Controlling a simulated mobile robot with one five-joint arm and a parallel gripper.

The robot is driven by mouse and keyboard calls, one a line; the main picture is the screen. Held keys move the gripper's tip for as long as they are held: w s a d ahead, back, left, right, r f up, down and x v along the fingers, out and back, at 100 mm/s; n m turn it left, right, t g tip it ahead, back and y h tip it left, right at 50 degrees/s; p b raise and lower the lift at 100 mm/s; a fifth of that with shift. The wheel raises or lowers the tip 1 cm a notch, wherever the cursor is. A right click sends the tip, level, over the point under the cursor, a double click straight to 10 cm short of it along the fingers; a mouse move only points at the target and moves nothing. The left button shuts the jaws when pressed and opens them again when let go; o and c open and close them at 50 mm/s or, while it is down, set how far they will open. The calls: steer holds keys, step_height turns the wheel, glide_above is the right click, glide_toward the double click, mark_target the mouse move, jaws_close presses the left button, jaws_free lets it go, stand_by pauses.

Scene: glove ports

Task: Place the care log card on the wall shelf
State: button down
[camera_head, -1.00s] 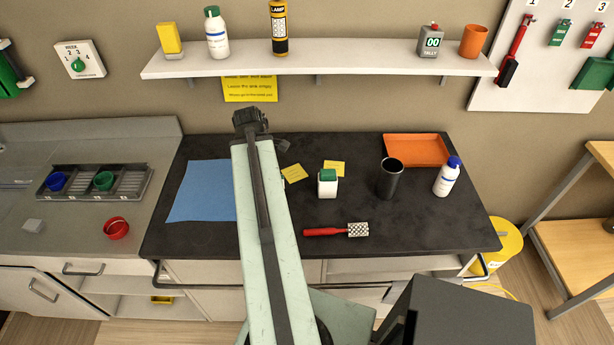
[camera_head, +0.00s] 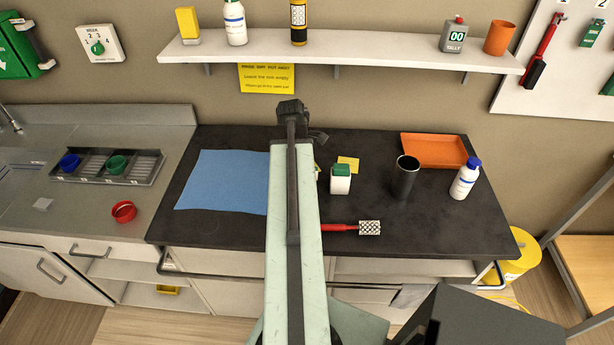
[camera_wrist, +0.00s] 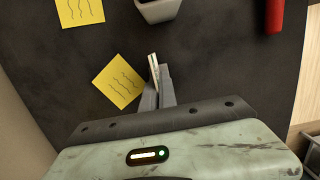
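My gripper (camera_wrist: 158,85) shows in the wrist view above the dark counter. Its fingers are close together on a thin pale strip (camera_wrist: 153,66) seen edge-on, which looks like the care log card; its face is hidden. In the head view my arm reaches forward over the counter, and the fingertips are hidden behind the wrist. The white wall shelf (camera_head: 370,50) runs along the wall, above and beyond my arm's end.
Yellow notes (camera_head: 348,163) lie on the dark counter, one mostly behind my arm. A green-lidded white container (camera_head: 341,180), a black cup (camera_head: 405,178), a white bottle (camera_head: 465,180), an orange tray (camera_head: 434,152) and a red-handled brush (camera_head: 368,228) stand or lie right of my arm.

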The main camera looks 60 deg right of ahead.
steer(key=shift+f, duration=0.25)
steer(key=c, duration=1.7)
jaws_free()
steer(key=shift+r, duration=0.1)
steer(key=r+p, duration=0.4)
steer(key=w+r+p, duration=0.1)
steer(key=r+p, duration=0.7)
steer(key=shift+w+a+r+p, duration=0.25)
steer(key=shift+w+a+p, duration=0.05)
steer(key=shift+f, duration=0.15)
